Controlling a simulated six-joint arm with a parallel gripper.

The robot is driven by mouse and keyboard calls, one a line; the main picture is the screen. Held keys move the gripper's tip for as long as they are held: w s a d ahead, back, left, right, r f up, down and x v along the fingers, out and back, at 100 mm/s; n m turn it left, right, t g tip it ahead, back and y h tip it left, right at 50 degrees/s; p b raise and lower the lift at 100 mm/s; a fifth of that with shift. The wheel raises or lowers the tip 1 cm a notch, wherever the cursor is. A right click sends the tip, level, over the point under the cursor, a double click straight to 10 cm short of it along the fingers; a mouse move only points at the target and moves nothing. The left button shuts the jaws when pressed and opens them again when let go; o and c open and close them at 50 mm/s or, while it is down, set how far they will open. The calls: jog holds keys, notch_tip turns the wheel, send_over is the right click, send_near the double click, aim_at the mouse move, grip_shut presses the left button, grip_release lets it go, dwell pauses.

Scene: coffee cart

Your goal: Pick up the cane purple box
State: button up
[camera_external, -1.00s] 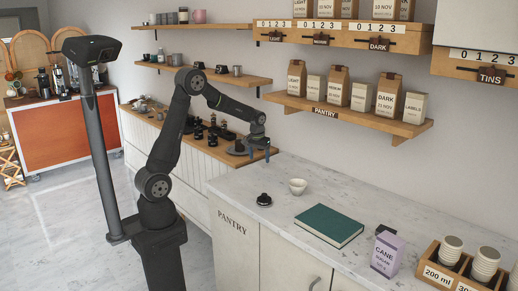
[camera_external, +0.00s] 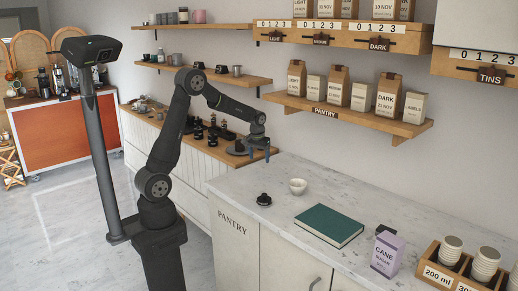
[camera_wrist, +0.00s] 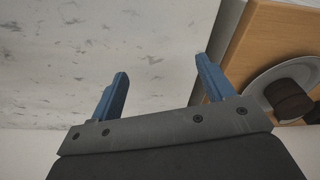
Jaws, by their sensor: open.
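The cane purple box (camera_external: 387,254) stands upright on the marble counter at the lower right of the external view, its pale front lettered "CANE". My gripper (camera_external: 259,154) is far to its left, above the counter's far left end. In the wrist view my gripper (camera_wrist: 160,85) shows two blue fingers spread wide with nothing between them. The box is not in the wrist view.
A green book (camera_external: 329,225) lies left of the box, with a black item (camera_external: 385,230) just behind the box. A white bowl (camera_external: 298,186) and a small black object (camera_external: 264,199) stand nearer my gripper. A wooden cup crate (camera_external: 447,277) is right of the box. The pantry shelf (camera_external: 345,115) overhangs behind.

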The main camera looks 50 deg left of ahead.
aim_at(390, 239)
dwell(0.4)
